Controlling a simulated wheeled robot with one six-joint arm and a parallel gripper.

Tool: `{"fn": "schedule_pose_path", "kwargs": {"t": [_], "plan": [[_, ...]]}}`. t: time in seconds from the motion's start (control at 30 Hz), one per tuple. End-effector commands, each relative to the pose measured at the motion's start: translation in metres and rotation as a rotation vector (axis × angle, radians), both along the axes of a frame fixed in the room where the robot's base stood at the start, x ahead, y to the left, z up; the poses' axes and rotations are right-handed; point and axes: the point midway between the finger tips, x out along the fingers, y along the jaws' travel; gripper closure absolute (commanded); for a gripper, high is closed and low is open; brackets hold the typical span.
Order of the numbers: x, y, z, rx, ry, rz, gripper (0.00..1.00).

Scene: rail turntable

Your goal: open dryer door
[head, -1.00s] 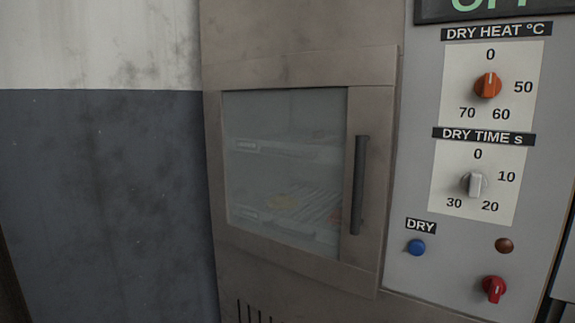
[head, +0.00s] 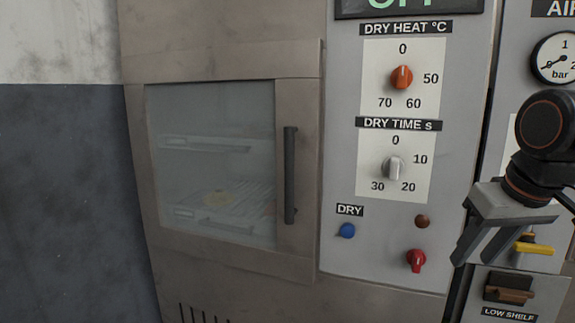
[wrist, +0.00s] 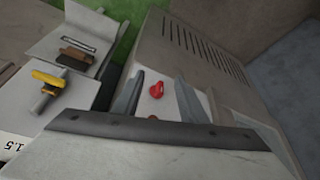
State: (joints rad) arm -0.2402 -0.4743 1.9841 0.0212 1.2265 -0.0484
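The dryer door (head: 300,95) is shut, a grey metal frame around a cloudy window (head: 215,130). Its handle (head: 290,175) is a dark vertical bar on the door's right side. Racks and a small yellowish item show dimly behind the glass. My gripper (head: 474,262) is at the right of the head view, in front of the panel's right edge, well to the right of the handle. In the wrist view my gripper (wrist: 159,75) has its two fingers apart with nothing held. The handle cannot be made out in the wrist view.
Right of the door, the panel has an orange heat knob (head: 401,78), a grey time knob (head: 393,167), a blue button (head: 347,230) and a red knob (head: 416,260). A yellow lever (head: 533,248) and low-shelf latch (head: 510,289) are near my gripper. A wall stands left.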

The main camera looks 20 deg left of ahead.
Motion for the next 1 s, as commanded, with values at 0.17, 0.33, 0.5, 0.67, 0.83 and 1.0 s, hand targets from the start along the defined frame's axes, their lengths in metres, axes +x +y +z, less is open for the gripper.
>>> {"fn": "schedule_pose_path", "kwargs": {"t": [0.17,0.33,0.5,0.67,0.83,1.0], "plan": [[0.041,0.052,0.068,0.0,0.002,0.113,0.61],[0.069,0.106,0.124,0.0,0.005,0.218,0.61],[0.088,0.164,0.171,-0.001,0.008,0.326,0.61],[0.097,0.22,0.209,-0.004,0.009,0.427,0.61],[0.097,0.276,0.239,-0.006,0.009,0.527,0.61],[0.092,0.311,0.254,-0.008,0.01,0.592,0.61]]}}
